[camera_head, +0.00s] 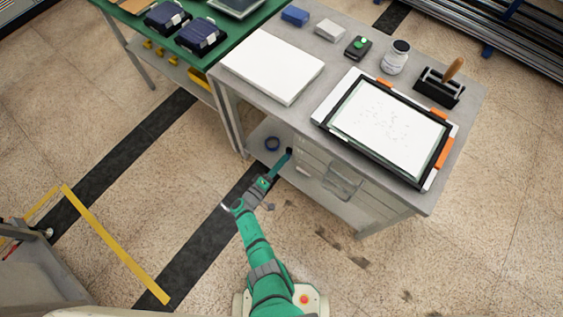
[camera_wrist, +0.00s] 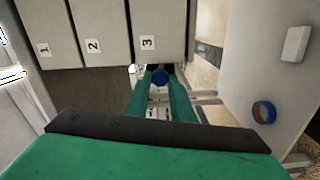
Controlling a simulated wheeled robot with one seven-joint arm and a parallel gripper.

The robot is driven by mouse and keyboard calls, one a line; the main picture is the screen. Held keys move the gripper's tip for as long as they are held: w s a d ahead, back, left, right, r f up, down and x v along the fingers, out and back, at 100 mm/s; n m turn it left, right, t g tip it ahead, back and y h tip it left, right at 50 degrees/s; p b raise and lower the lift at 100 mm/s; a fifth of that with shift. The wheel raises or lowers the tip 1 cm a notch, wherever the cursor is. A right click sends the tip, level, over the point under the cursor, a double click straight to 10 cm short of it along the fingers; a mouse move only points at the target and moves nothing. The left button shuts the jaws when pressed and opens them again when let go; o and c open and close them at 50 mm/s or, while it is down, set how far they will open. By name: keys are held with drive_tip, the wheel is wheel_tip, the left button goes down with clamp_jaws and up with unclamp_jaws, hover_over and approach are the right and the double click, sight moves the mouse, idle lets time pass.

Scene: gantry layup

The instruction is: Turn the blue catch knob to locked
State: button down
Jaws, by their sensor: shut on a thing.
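The blue catch knob (camera_wrist: 160,75) shows in the wrist view between my fingertips, at the edge of the drawer front marked 3 (camera_wrist: 158,43). My gripper (camera_wrist: 161,82) is shut on the knob, with one green finger on each side of it. In the head view my gripper (camera_head: 288,155) reaches to the side of the grey bench's drawer unit (camera_head: 327,172). There the knob is mostly hidden by the fingers. I cannot tell from the frames which way the knob is turned.
A blue ring (camera_head: 272,143) lies on the bench's lower shelf, left of my gripper; it also shows in the wrist view (camera_wrist: 263,113). Drawer fronts marked 1 (camera_wrist: 43,50) and 2 (camera_wrist: 93,46) stand beside drawer 3. The bench top overhangs the drawers.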

drive_tip(key=shift+n, duration=1.1)
drive_tip(key=c, duration=1.5)
unclamp_jaws()
drive_tip(key=shift+c, duration=0.2)
drive_tip(key=v, duration=1.1)
drive_tip(key=shift+w, duration=0.15)
drive_tip(key=shift+d, duration=0.1)
